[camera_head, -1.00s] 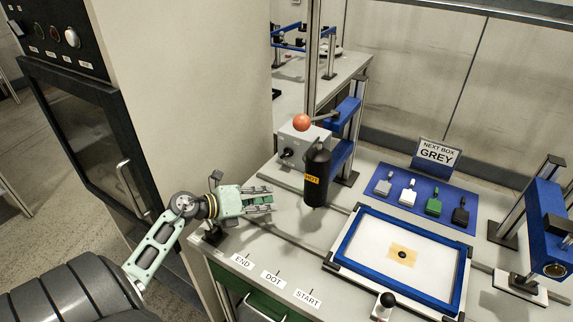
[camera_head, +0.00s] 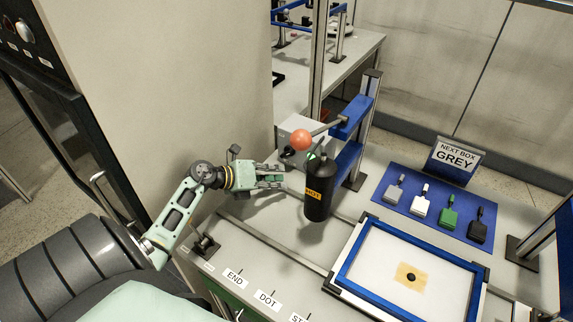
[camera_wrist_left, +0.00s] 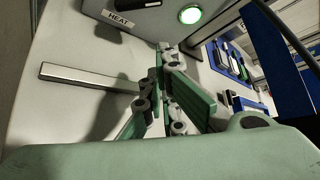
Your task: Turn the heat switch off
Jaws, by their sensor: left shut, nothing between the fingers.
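The grey heat box (camera_head: 294,126) stands behind the black bottle marked HOT (camera_head: 318,190), which hides part of it. A dark switch knob (camera_head: 288,152) shows on the box's front. In the left wrist view the box's front edge shows a HEAT label (camera_wrist_left: 118,18) and a lit green lamp (camera_wrist_left: 190,14); the knob is mostly cut off there. My left gripper (camera_head: 281,180) is shut and empty, low in front of the box and left of the bottle. Its fingers (camera_wrist_left: 165,62) also show in the left wrist view, apart from the box. My right gripper is out of view.
A wall panel (camera_head: 190,70) stands close on the left.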

